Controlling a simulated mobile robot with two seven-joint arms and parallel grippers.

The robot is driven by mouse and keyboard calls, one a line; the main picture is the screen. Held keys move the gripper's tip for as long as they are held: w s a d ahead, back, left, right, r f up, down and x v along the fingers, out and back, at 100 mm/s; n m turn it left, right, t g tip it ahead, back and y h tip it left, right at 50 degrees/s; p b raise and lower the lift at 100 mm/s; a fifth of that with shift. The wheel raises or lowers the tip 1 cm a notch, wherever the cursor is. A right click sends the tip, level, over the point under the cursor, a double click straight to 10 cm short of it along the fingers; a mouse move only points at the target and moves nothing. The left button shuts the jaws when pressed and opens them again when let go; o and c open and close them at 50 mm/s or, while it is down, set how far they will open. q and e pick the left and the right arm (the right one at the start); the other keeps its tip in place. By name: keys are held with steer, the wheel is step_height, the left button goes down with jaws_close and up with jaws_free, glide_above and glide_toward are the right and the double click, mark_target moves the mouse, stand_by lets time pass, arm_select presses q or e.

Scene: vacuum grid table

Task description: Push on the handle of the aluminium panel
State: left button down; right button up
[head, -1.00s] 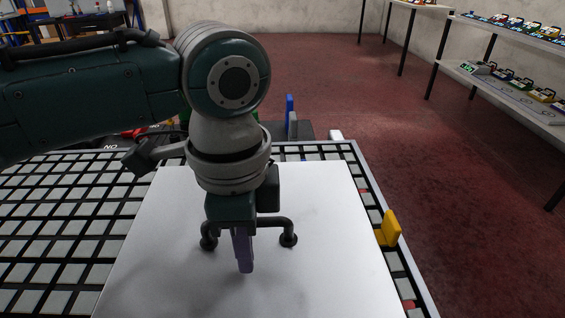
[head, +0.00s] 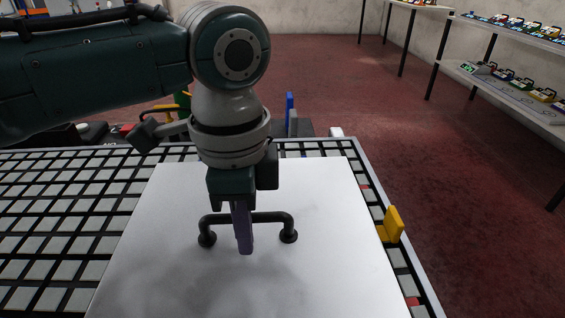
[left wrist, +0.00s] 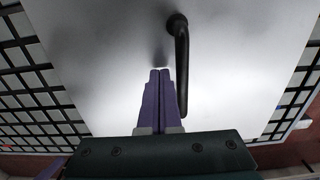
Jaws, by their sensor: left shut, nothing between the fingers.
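The aluminium panel (head: 330,270) is a pale flat sheet lying on the grid table. Its black bar handle (head: 270,217) stands up from it on two feet, running left to right in the head view. My left gripper (head: 245,251) is shut and empty, with purple fingers pointing down over the panel. In the head view the fingers cover part of the bar and stand on its near side. In the left wrist view the fingertips (left wrist: 160,71) lie just left of the handle (left wrist: 181,60); I cannot tell if they touch it. My right gripper is out of view.
The grid table (head: 60,215) has free room left of the panel. A yellow stop (head: 393,224) stands at the panel's right edge and a blue one (head: 290,108) beyond the table's far edge. Shelves (head: 510,85) with small items are at the far right.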

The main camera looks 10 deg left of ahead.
arm_select(q)
steer(key=shift+w, duration=0.25)
steer(key=shift+w+a+b, duration=0.15)
steer(key=shift+w+b, duration=0.05)
steer(key=shift+b, duration=0.1)
steer(key=shift+f, duration=0.1)
steer(key=shift+w+a, duration=0.1)
steer(key=shift+a, duration=0.05)
stand_by(0.4)
steer(key=shift+w+p, duration=0.15)
steer(key=shift+p, duration=1.55)
stand_by(2.0)
